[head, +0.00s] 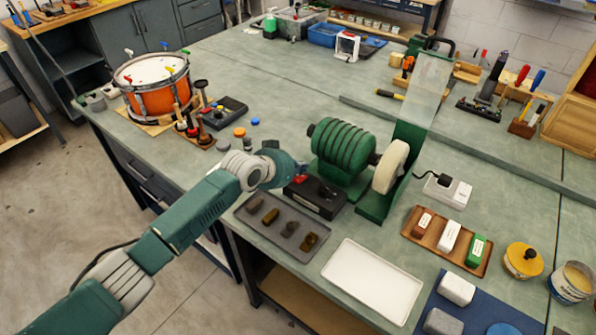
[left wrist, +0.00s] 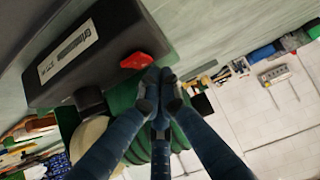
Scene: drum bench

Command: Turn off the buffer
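The buffer (head: 340,148) is a ribbed green motor with a pale buffing wheel (head: 390,168) on its right end. In front of it sits a black control box (head: 318,199) with a red switch (head: 300,179) on it. My left gripper (head: 298,172) is at the left end of the box, beside the red switch. In the left wrist view, the blue fingers of the gripper (left wrist: 160,82) are together with nothing between them. Their tips are close to the red switch (left wrist: 144,61); I cannot tell whether they touch. My right gripper is not in view.
A dark tray (head: 283,228) with several small blocks lies in front of the box. A white tray (head: 372,280) is to its right. An orange drum (head: 160,95) and a stand of tools (head: 195,130) are at the left. Bare bench lies behind the buffer.

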